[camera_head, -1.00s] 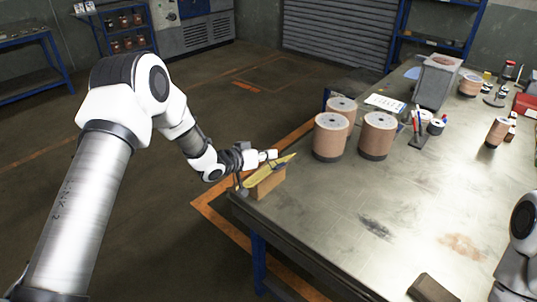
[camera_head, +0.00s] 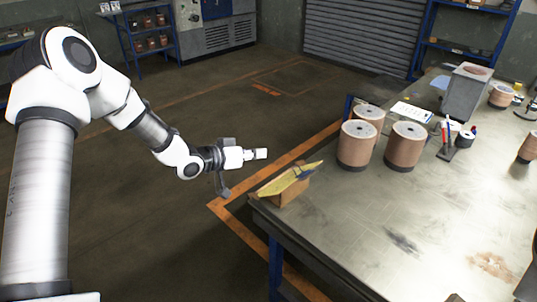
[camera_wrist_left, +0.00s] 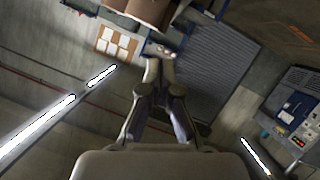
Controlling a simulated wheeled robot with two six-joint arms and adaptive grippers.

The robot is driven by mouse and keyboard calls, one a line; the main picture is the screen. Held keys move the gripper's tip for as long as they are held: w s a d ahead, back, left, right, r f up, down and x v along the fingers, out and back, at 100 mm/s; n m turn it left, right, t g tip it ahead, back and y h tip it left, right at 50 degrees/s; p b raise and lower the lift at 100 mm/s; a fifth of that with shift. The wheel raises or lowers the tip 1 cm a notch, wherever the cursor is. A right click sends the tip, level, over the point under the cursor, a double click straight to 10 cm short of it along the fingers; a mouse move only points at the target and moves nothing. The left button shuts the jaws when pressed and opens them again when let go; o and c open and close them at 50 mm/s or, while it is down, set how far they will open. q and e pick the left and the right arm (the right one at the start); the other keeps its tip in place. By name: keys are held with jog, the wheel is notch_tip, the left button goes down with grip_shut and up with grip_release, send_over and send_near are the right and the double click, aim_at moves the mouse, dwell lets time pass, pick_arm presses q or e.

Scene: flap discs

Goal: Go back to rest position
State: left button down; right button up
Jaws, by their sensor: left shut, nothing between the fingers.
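My left gripper (camera_head: 258,154) is in the air beyond the near left corner of the workbench (camera_head: 345,225), left of the cylinders. It is shut and empty, and its closed fingers (camera_wrist_left: 158,62) also show in the left wrist view. A cardboard box with a yellow item and a blue item on top (camera_head: 288,186) stands at the bench corner, below and to the right of the gripper and apart from it. My right gripper is not in view.
Three copper-coloured cylinders (camera_head: 405,146) with grey tops stand on the bench. Behind them are a paper sheet (camera_head: 411,112) and a grey box (camera_head: 465,95). The floor (camera_head: 110,210) around my left arm is clear. A shelf rack (camera_head: 148,30) stands farther back.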

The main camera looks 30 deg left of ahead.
pick_arm(q)
jog(key=s+d+f+n+g+y, duration=0.1)
jog(key=s+d+f+g+y, duration=0.15)
jog(key=s+f, duration=0.6)
jog(key=s+d+f+g+y, duration=0.1)
jog(key=s+d+f+g, duration=0.4)
jog(key=f, duration=0.7)
jog(key=s+f+g+y, duration=0.1)
jog(key=s+f, duration=0.4)
jog(key=s, duration=0.7)
jog(key=s+a+f+g+y+b, duration=0.1)
jog(key=s+f+g, duration=0.3)
jog(key=s, duration=0.8)
jog(key=shift+s+f+y, duration=0.25)
jog(key=shift+f+y, duration=0.1)
jog(key=shift+y, duration=0.2)
